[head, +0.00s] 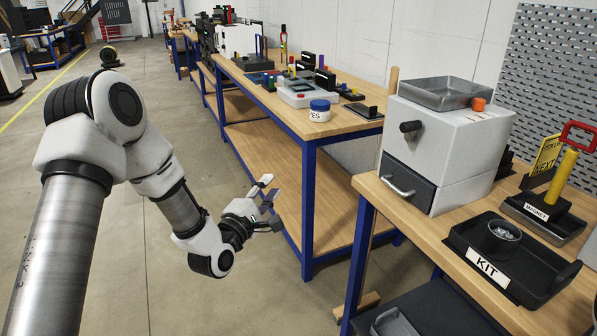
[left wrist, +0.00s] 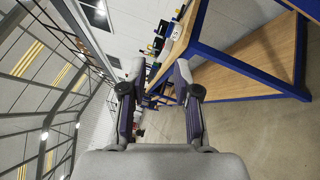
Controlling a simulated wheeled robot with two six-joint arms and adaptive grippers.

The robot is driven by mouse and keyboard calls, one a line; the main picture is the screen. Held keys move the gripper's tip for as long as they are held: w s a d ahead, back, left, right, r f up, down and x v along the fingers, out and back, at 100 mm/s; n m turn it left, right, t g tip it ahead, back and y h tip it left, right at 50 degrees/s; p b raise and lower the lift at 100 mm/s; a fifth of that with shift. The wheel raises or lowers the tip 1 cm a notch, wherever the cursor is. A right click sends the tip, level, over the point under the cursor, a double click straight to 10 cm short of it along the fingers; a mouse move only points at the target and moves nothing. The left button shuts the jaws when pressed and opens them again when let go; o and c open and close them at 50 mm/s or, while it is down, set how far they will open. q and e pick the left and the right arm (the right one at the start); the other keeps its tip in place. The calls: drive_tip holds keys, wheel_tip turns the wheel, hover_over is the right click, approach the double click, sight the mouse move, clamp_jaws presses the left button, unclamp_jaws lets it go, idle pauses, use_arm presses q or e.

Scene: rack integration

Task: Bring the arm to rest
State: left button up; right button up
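My left arm comes in from the left of the head view, over the open floor. Its left gripper (head: 268,198) hangs in the air beside the blue-framed workbench (head: 309,190), a little below its top. In the left wrist view the two fingers of the left gripper (left wrist: 158,90) stand apart with nothing between them. The left gripper is open and empty. My right arm and right gripper are not in either view.
A second table at the right carries a grey box with a drawer (head: 435,145), a black KIT tray (head: 511,258) and a MAGNET tray (head: 543,217). A white jar (head: 320,112) stands on the workbench. The floor (head: 70,120) at the left is mostly clear.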

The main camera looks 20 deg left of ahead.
use_arm(q)
drive_tip(key=s+d+f+m+g+h+p, duration=0.1)
drive_tip(key=s+d+f+m+g, duration=0.2)
drive_tip(key=f, duration=0.5)
drive_tip(key=s+d+f+m+g, duration=0.1)
drive_tip(key=s+d+f+g, duration=0.2)
drive_tip(key=s+f, duration=0.45)
drive_tip(key=s+d+f+m+g+h+p, duration=0.1)
drive_tip(key=s+d+f+m+g, duration=0.15)
drive_tip(key=f, duration=0.75)
drive_tip(key=s+f+m+g, duration=0.2)
drive_tip(key=s+m+g, duration=0.1)
drive_tip(key=s, duration=0.4)
drive_tip(key=s+f+m+g+y, duration=0.1)
drive_tip(key=s+f+m+g, duration=0.2)
drive_tip(key=s+m, duration=0.3)
drive_tip(key=s+f+m+g+y, duration=0.1)
drive_tip(key=s+f+m+g, duration=0.2)
drive_tip(key=s, duration=0.7)
drive_tip(key=shift+s+f+m+g, duration=0.15)
drive_tip(key=shift+f+m+g, duration=0.05)
drive_tip(key=shift+m+g, duration=0.9)
drive_tip(key=shift+d, duration=0.1)
